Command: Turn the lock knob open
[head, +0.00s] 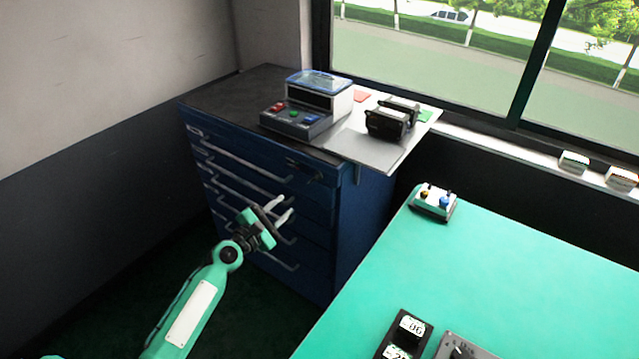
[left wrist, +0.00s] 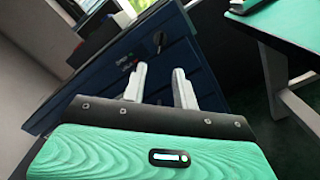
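The lock knob is a small dark part on the upper right of the blue cabinet's front (head: 318,222). In the head view its area (head: 303,168) is too small to tell how the knob is turned. In the left wrist view the dark knob (left wrist: 158,42) shows ahead of the fingers, beside a small label with red on it. My left gripper (head: 282,208) is in front of the cabinet, lower than the lock. In the left wrist view its two pale fingers (left wrist: 160,82) are apart with nothing between them. My right gripper is not in view.
A device with coloured buttons (head: 290,119) and a black unit (head: 389,122) stand on the cabinet top. Drawer handles (head: 240,152) stick out of the cabinet front. A green table (head: 500,270) with a small box (head: 434,203) is at the right. Floor around the left arm looks clear.

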